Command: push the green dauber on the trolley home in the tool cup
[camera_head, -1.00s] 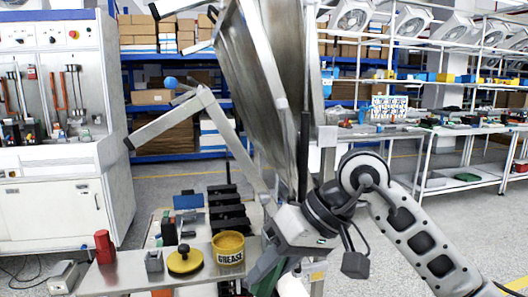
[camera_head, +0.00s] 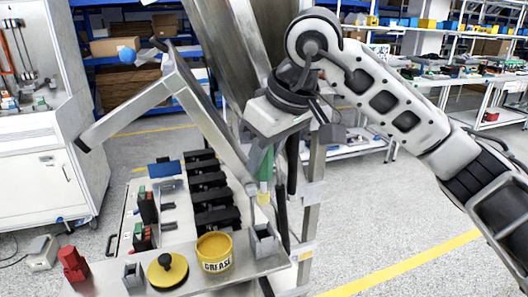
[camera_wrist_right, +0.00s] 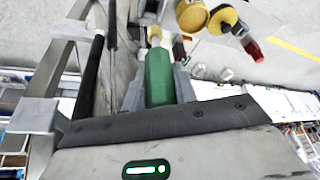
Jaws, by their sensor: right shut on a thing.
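The green dauber (camera_head: 265,165) hangs upright in my right gripper (camera_head: 264,155), its pale yellow lower end pointing down. In the right wrist view the green handle (camera_wrist_right: 158,78) lies between the two grey fingers, which are shut on it. A grey open-topped square cup (camera_head: 264,244), which looks like the tool cup, stands at the right end of the trolley top (camera_head: 215,281). The dauber's lower end is above this cup and looks apart from it. The wrist view does not clearly show the cup's mouth. My left gripper is not in view.
A yellow grease tub (camera_head: 214,256), a yellow disc with a black knob (camera_head: 167,273), a smaller grey holder (camera_head: 132,275) and a red object (camera_head: 73,264) stand left of the cup. Black blocks (camera_head: 212,195) line up behind. A metal post stands close right.

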